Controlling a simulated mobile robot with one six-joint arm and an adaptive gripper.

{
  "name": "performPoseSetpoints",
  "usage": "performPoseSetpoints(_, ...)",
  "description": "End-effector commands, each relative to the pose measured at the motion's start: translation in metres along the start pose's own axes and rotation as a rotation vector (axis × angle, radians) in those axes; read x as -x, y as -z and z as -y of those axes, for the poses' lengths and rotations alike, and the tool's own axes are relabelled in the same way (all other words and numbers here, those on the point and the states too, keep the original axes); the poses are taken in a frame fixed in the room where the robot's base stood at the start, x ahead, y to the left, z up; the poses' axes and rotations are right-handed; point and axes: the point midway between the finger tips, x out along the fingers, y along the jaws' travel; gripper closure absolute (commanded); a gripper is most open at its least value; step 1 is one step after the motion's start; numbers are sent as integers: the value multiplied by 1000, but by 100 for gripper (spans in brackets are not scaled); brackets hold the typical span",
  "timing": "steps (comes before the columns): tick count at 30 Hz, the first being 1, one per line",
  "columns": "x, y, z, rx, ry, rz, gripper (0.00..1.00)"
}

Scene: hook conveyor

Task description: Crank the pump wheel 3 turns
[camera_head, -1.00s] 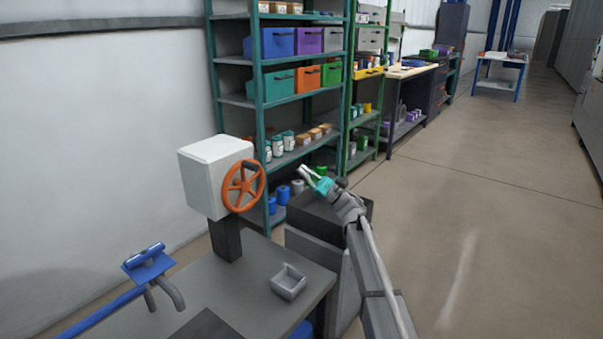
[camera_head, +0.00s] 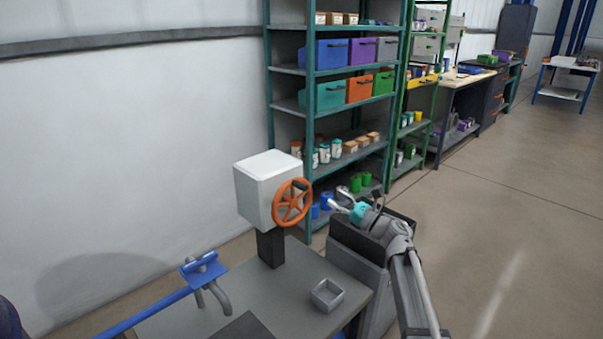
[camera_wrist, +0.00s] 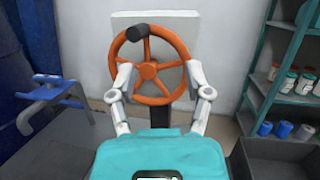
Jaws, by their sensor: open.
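The orange pump wheel (camera_head: 292,203) is mounted on the side of a white box (camera_head: 266,188) on a dark post. In the wrist view the wheel (camera_wrist: 150,72) faces me, with its dark crank handle (camera_wrist: 137,31) at the top, slightly left. My gripper (camera_head: 339,206) is just right of the wheel in the head view. In the wrist view my gripper (camera_wrist: 160,82) is open, its two white fingers pointing at the wheel's lower half, one toward each side of the rim. Nothing is held. I cannot tell whether the fingers touch the rim.
A grey table (camera_head: 215,310) carries the post, a small grey tray (camera_head: 327,295) and a blue hook bar (camera_head: 200,268). Teal shelves (camera_head: 310,100) with bins and jars stand behind. Open floor (camera_head: 510,220) lies to the right.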

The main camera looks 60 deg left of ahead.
Motion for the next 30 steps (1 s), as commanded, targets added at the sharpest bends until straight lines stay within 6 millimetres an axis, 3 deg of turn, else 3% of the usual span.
performPoseSetpoints(1, 2, -14, -14, -37, 19, -35, 36)
performPoseSetpoints(12, 20, -34, -54, -275, 193, -230, 36)
performPoseSetpoints(30, 24, -32, -58, -316, 235, -257, 36)
